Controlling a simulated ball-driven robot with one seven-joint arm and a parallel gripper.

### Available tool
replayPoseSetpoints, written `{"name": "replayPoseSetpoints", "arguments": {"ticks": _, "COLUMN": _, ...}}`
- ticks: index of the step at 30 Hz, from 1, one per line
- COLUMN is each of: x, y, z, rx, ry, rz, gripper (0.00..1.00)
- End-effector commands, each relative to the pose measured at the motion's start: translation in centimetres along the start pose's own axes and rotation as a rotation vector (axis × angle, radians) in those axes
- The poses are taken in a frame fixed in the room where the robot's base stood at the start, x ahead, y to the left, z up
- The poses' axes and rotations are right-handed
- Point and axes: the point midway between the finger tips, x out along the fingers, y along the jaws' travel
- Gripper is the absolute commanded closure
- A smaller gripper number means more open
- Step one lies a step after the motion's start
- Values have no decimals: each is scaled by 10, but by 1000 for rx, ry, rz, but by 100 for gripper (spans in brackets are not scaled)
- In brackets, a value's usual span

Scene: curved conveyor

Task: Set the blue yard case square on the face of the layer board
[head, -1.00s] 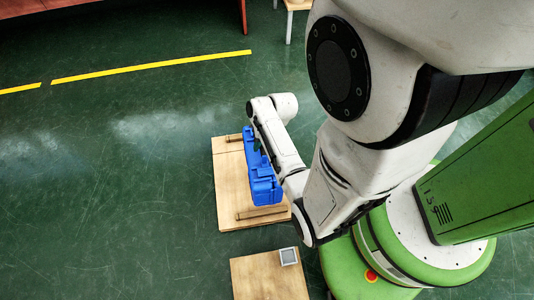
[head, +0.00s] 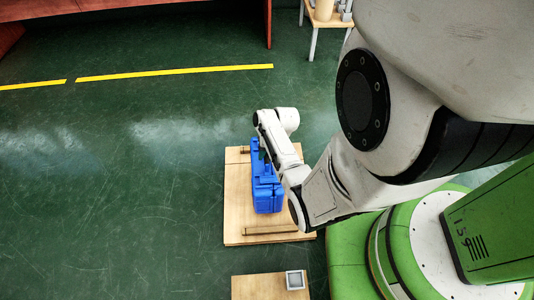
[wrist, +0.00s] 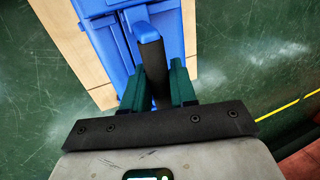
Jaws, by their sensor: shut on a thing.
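The blue yard case (head: 266,190) is over the wooden layer board (head: 238,212), between its two end battens, in the head view. Its long side runs roughly along the board. I cannot tell whether its underside touches the board. In the wrist view the case (wrist: 110,45) shows above the fingers, with pale board (wrist: 66,45) on its left and a strip on its right. My gripper (wrist: 158,85) has its green fingers shut on the case's handle, a dark bar with a blue end. In the head view my arm hides the fingers.
A raised batten (head: 270,230) lies across the board's near end, and another (head: 245,150) at its far end. A second wooden board (head: 255,288) with a small grey square block (head: 295,280) lies nearer. Green floor (head: 110,210) is open to the left. A small table (head: 325,22) stands far off.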

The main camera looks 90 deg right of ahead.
Motion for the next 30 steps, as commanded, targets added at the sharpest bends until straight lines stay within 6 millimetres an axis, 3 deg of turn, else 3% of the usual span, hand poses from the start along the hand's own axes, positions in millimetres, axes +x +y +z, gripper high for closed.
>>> {"name": "replayPoseSetpoints", "arguments": {"ticks": 14, "x": 10, "y": 3, "z": -3, "rx": -3, "ry": 7, "rz": -1, "gripper": 100}}
{"name": "replayPoseSetpoints", "arguments": {"ticks": 15, "x": 11, "y": 3, "z": -1, "rx": -1, "ry": 3, "rz": 0, "gripper": 70}}
{"name": "replayPoseSetpoints", "arguments": {"ticks": 22, "x": 11, "y": 3, "z": -1, "rx": -1, "ry": 3, "rz": 0, "gripper": 48}}
{"name": "replayPoseSetpoints", "arguments": {"ticks": 30, "x": 9, "y": 3, "z": -1, "rx": -1, "ry": 3, "rz": 0, "gripper": 48}}
